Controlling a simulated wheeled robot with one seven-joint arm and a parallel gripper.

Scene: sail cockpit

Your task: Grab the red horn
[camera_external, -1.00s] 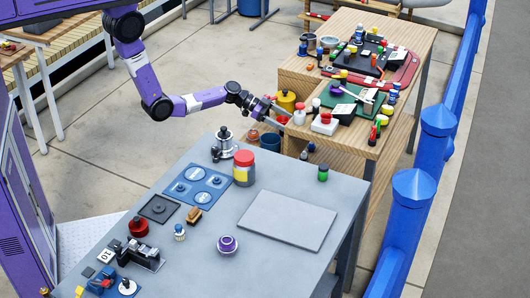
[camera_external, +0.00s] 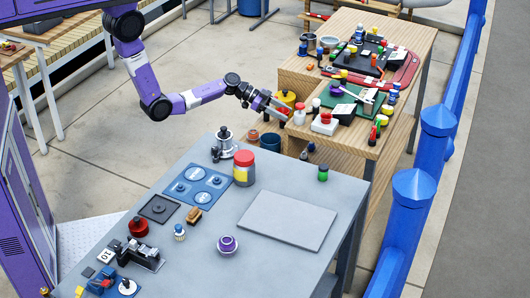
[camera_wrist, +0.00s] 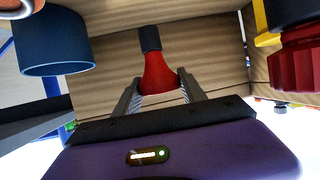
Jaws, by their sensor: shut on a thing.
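The red horn (camera_wrist: 158,72), a red flared body with a black end, shows in the middle of the wrist view. My gripper (camera_wrist: 160,78) has its two grey fingers on either side of the red part, shut on it. The black end points away from my gripper. In the external view my gripper (camera_external: 285,112) is at the left edge of the wooden table, beside the yellow pot (camera_external: 287,97). The horn is small and mostly hidden there.
A blue cup (camera_wrist: 55,42) is at the left of the wrist view, and a red ribbed object (camera_wrist: 297,65) is at the right. The wooden table (camera_external: 350,150) holds many small items. The grey table (camera_external: 200,240) stands in front, with a canister (camera_external: 243,170) near its far edge.

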